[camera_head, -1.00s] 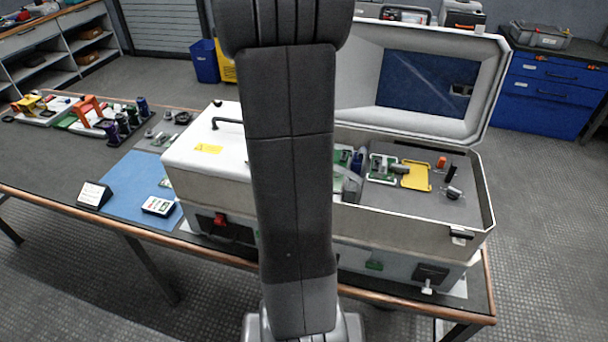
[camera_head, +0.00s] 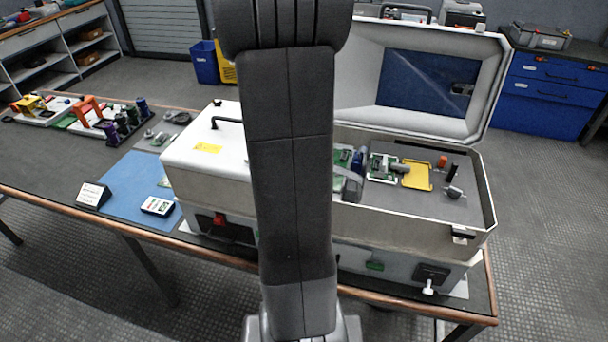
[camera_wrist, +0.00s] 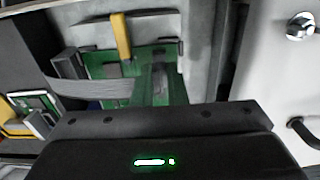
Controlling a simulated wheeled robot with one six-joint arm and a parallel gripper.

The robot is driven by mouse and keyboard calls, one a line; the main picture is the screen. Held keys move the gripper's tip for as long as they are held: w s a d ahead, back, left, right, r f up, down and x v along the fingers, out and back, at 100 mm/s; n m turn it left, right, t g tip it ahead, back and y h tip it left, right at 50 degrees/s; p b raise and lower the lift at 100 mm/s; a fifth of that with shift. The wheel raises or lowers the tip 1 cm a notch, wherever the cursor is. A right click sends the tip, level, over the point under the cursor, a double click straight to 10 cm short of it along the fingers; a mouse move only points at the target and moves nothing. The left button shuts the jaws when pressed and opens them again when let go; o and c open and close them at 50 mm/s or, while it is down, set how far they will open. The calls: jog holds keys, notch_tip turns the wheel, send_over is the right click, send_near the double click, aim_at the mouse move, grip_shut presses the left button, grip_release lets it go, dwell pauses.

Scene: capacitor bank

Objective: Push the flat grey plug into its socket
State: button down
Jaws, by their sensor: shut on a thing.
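In the wrist view, the dark body of my gripper (camera_wrist: 158,118) crosses the lower part of the picture, with its fingertips mostly hidden. It is shut on the flat grey plug, which is largely hidden by the gripper. A flat grey strip (camera_wrist: 95,90) runs to it from the left. A green circuit board (camera_wrist: 180,88) lies just beyond the gripper. The socket cannot be made out clearly, nor whether the plug touches it. In the head view, the grey strip (camera_head: 346,172) shows just right of my arm, inside the open case.
A yellow upright part (camera_wrist: 121,37) stands close beyond the gripper. The case (camera_head: 400,225) has raised walls and an open lid (camera_head: 490,85). A yellow frame (camera_head: 417,175) and small parts lie to the right inside it. A white cover (camera_head: 205,138) is on the left.

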jog(key=c, duration=1.4)
grip_release()
jog(key=shift+o, duration=0.2)
notch_tip(320, 180, up, 14)
jog(key=shift+b, duration=0.3)
jog(key=shift+f, duration=0.25)
notch_tip(320, 180, down, 14)
jog(key=shift+r+p, duration=0.15)
jog(key=shift+p, duration=0.15)
jog(key=shift+r, duration=0.3)
